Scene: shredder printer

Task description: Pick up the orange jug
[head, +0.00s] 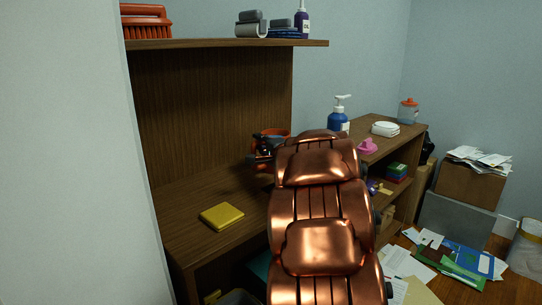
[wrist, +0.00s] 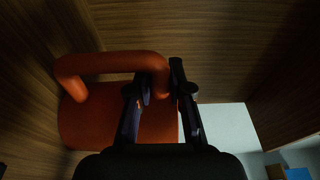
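The orange jug (wrist: 95,120) fills the left and middle of the wrist view, with its curved handle (wrist: 108,62) at the top. My gripper (wrist: 160,85) has one finger on each side of the handle's right end, close against it, and appears shut on it. In the head view the jug (head: 272,133) shows only in part, at the back of the wooden desk. My gripper (head: 262,148) is in front of it, and my copper-coloured arm hides much of the area.
A yellow box (head: 222,216) lies on the desk, left of my arm. A shelf (head: 225,43) hangs above. A blue pump bottle (head: 339,115) and a pink object (head: 367,146) stand to the right. Papers (head: 402,264) litter the floor at the right.

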